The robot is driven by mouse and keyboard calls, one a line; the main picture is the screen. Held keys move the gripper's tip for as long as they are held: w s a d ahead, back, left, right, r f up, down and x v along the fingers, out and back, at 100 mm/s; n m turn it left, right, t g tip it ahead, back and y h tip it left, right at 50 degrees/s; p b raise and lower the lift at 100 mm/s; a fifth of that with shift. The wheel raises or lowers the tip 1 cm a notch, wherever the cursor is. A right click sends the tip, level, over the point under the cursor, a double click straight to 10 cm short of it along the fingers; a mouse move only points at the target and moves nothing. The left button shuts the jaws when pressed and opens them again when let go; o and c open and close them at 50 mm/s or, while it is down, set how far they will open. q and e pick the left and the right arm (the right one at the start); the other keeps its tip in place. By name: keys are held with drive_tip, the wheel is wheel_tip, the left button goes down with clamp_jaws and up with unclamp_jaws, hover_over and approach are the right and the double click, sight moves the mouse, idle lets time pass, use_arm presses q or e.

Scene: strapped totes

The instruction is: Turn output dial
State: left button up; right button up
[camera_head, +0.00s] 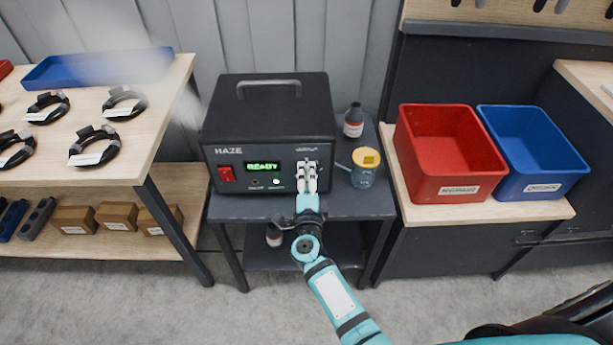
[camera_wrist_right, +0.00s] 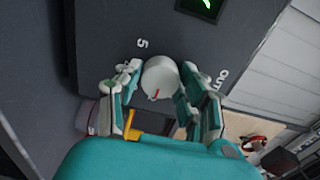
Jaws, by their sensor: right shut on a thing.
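The black HAZE machine (camera_head: 265,130) stands on a small dark table, its green display (camera_head: 263,166) reading "READY". In the right wrist view the output dial (camera_wrist_right: 160,78) is a pale round knob with a red mark, between a "5" and the partly visible word "OUTPUT". My right gripper (camera_head: 306,172) is at the right side of the front panel and hides the dial in the head view. In the right wrist view its fingers (camera_wrist_right: 158,90) are on both sides of the dial, shut on it. My left gripper is not in view.
A red rocker switch (camera_head: 226,173) is at the panel's left. A cup with a yellow lid (camera_head: 366,158) and a dark bottle (camera_head: 353,121) stand right of the machine. Red (camera_head: 452,190) and blue (camera_head: 540,183) bins are further right. A workbench with coiled cables (camera_head: 95,147) is at left.

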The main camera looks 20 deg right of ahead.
drive_tip(key=o, duration=1.2)
